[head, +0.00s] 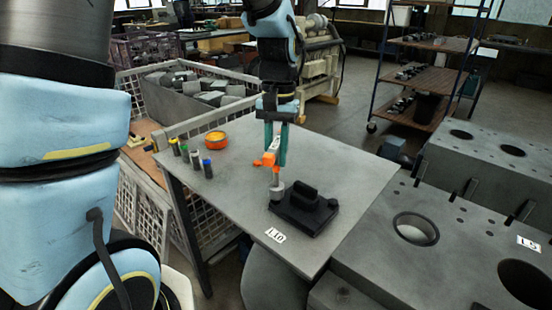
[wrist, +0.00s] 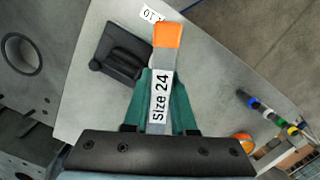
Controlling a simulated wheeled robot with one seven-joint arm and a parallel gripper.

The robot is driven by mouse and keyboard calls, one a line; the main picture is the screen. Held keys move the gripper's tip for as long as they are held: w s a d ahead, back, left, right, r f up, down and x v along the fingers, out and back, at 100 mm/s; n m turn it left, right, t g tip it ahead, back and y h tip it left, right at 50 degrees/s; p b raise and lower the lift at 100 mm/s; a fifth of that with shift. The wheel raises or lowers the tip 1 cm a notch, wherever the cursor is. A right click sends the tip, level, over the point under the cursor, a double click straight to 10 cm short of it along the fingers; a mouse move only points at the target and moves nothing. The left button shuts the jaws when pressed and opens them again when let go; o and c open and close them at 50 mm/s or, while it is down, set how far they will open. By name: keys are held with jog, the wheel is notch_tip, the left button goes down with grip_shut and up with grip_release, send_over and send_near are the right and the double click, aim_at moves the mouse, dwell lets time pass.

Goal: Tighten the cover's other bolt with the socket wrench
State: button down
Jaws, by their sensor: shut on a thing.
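My gripper (head: 275,160) points down over the grey table, with its green fingers shut on the socket wrench (head: 268,159). In the wrist view the wrench (wrist: 168,36) shows an orange end and a "Size 24" label between the fingers (wrist: 161,84). The black cover (head: 302,212) with its raised handle lies on the table below. The wrench's grey lower end (head: 277,189) is over the cover's left corner. It hides the bolt there, and I cannot tell whether it is seated. A dark bolt (head: 333,203) shows at the cover's right corner; it also shows in the wrist view (wrist: 95,65).
Several colour-topped sockets (head: 196,159) and an orange round container (head: 216,138) stand at the table's left. A label plate (head: 275,235) lies near the front edge. A large grey engine block (head: 450,230) is at the right. The table's back right is clear.

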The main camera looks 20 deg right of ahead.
jog(key=shift+r, duration=0.8)
notch_tip(320, 180, up, 6)
dwell(0.3)
jog(key=s+a, duration=0.4)
jog(key=s, duration=0.1)
jog(key=shift+a, duration=0.35)
